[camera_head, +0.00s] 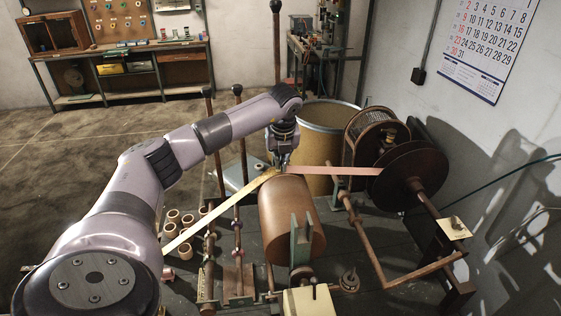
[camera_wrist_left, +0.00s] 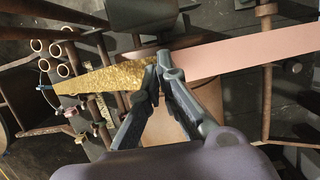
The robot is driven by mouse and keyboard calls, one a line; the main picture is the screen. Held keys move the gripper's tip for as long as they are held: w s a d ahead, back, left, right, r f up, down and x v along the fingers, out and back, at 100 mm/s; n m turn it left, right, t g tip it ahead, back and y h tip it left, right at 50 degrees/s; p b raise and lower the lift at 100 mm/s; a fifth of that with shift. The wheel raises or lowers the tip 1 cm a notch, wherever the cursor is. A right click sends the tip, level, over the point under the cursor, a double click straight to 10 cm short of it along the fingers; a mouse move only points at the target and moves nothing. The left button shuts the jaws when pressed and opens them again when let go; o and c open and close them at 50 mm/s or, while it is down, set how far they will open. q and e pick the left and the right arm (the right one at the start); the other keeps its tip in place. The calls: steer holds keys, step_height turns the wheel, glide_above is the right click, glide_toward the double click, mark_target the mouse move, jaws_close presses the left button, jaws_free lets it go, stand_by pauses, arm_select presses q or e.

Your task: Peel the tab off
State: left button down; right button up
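A pink tape strip (camera_head: 335,171) runs from a brown reel (camera_head: 413,177) at the right to my left gripper (camera_head: 283,166) above the copper-coloured drum (camera_head: 288,220). A yellowish strip (camera_head: 225,210) slopes from there to the lower left. In the left wrist view the strip shows a rough gold face (camera_wrist_left: 105,78), and the pink strip (camera_wrist_left: 245,52) lies on the other side of my left gripper (camera_wrist_left: 163,58). My left fingertips meet where the two strips come together. They hide that spot, so I cannot tell whether a tab is between them. My right gripper is not in view.
Several small tape rolls (camera_head: 181,218) stand at the left of the dark table. Upright rods (camera_head: 239,170) and a rusty frame (camera_head: 385,265) surround the drum. A large tan bin (camera_head: 325,112) is behind. A wall is close on the right; open floor lies left.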

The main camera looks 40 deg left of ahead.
arm_select(q)
steer(key=shift+r, duration=0.1)
stand_by(0.3)
steer(key=shift+r+p, duration=1.65)
steer(key=shift+r, duration=0.85)
